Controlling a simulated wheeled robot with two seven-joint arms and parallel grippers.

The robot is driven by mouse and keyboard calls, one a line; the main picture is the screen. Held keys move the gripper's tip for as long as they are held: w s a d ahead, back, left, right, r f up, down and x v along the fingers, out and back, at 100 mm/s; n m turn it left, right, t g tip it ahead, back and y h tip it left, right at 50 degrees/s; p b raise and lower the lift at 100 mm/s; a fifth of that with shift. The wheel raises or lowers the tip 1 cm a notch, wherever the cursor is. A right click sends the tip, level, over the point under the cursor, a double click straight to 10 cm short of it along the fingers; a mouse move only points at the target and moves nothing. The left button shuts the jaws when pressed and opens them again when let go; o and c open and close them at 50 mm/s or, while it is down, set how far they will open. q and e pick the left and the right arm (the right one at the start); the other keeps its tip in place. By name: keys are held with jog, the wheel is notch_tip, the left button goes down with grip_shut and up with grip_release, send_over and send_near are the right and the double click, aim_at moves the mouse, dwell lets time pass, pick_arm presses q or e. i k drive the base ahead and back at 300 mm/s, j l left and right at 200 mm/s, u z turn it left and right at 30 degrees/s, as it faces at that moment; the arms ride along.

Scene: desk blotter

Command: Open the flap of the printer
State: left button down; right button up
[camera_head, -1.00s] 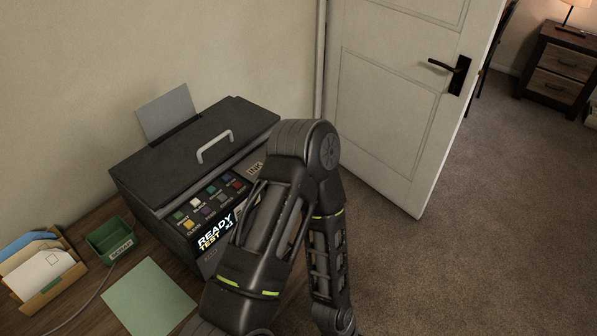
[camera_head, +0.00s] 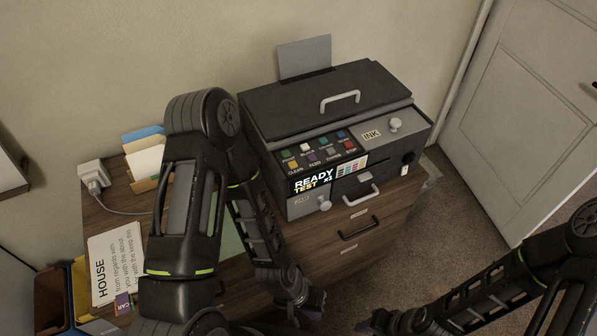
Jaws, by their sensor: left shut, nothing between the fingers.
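The printer (camera_head: 279,165) is a dark box on the wooden cabinet. Its flap (camera_head: 290,110) is the wide dark lid on top, lying down flat, with a pale bar handle (camera_head: 340,98) near its front. My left gripper (camera_head: 314,304) is low in front of the cabinet, below and apart from the printer; it is shut and empty. My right gripper (camera_head: 366,323) is at the bottom edge, to the right of the left one, also apart from the printer. Its fingers are too small and dark to read.
The front panel has coloured buttons, knobs (camera_head: 395,125) and a READY screen (camera_head: 313,180). A sheet (camera_head: 305,57) stands behind the flap. A letter holder (camera_head: 146,158), socket box (camera_head: 93,174) and HOUSE paper (camera_head: 117,263) are left. A door (camera_head: 520,120) stands right.

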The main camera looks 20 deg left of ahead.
aim_at(364, 174)
jog(key=l+u, duration=0.1)
jog(key=u, duration=0.8)
jog(key=l+u, duration=0.35)
jog(key=l, duration=0.15)
jog(key=k+l+u, duration=0.1)
jog(key=l+u, duration=0.3)
jog(key=k+l+u, duration=0.2)
jog(key=l+u, duration=0.15)
jog(key=l, duration=0.2)
jog(key=k+l, duration=0.15)
jog(key=l, duration=0.2)
jog(key=k+l, duration=0.15)
jog(key=l, duration=0.2)
jog(key=k+l+u, duration=0.1)
jog(key=l, duration=0.25)
jog(key=k+l, duration=0.35)
jog(key=l, duration=0.3)
